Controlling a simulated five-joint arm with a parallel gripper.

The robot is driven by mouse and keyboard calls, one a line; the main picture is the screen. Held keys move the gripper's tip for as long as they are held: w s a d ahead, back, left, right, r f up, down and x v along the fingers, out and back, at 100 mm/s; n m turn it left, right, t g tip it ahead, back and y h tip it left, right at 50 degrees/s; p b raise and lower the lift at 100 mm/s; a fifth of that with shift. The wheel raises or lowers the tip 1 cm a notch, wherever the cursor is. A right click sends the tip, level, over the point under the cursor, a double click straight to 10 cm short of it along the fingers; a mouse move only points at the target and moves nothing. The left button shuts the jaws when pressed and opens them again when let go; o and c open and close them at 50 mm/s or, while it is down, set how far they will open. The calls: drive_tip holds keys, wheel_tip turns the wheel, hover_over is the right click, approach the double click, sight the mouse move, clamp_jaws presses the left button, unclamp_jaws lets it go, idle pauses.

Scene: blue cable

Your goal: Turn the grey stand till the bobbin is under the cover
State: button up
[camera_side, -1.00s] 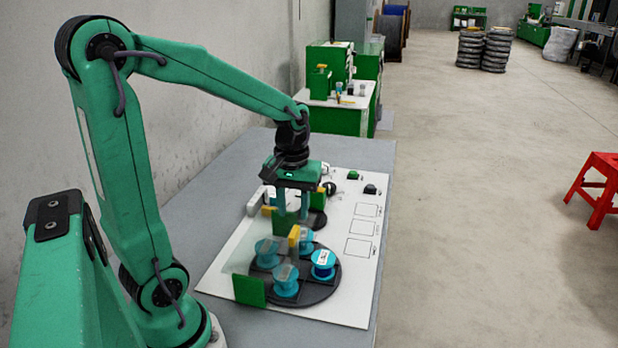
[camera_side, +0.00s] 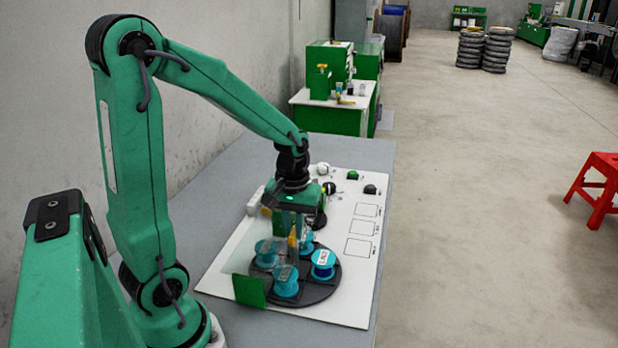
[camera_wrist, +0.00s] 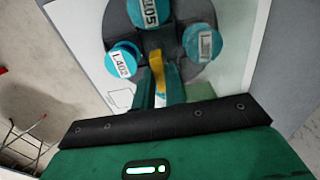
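The dark grey round stand (camera_side: 320,290) carries several teal bobbins. A bobbin with a white label (camera_side: 323,262) sits on its right, another (camera_side: 286,282) at the front. A clear cover (camera_side: 238,262) with a green panel (camera_side: 249,291) is at the stand's left; the left bobbin (camera_side: 266,252) looks hazy through it. A yellow upright handle (camera_side: 293,237) rises from the stand's middle and shows in the wrist view (camera_wrist: 157,68). My gripper (camera_side: 293,228) is low at this handle, fingers (camera_wrist: 159,88) on either side. Whether they press on it is not clear.
A white board (camera_side: 340,308) with printed squares lies under the stand on the grey table. Small black, white and green parts (camera_side: 353,174) stand at its back. A white block (camera_side: 255,202) is behind the stand's left.

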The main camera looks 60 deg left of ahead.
drive_tip(key=shift+n, duration=0.8)
clamp_jaws()
drive_tip(key=shift+n, duration=3.6)
drive_tip(key=shift+r+n, duration=0.1)
drive_tip(key=shift+n, duration=4.5)
drive_tip(key=o, duration=0.7)
unclamp_jaws()
drive_tip(key=shift+o, duration=0.2)
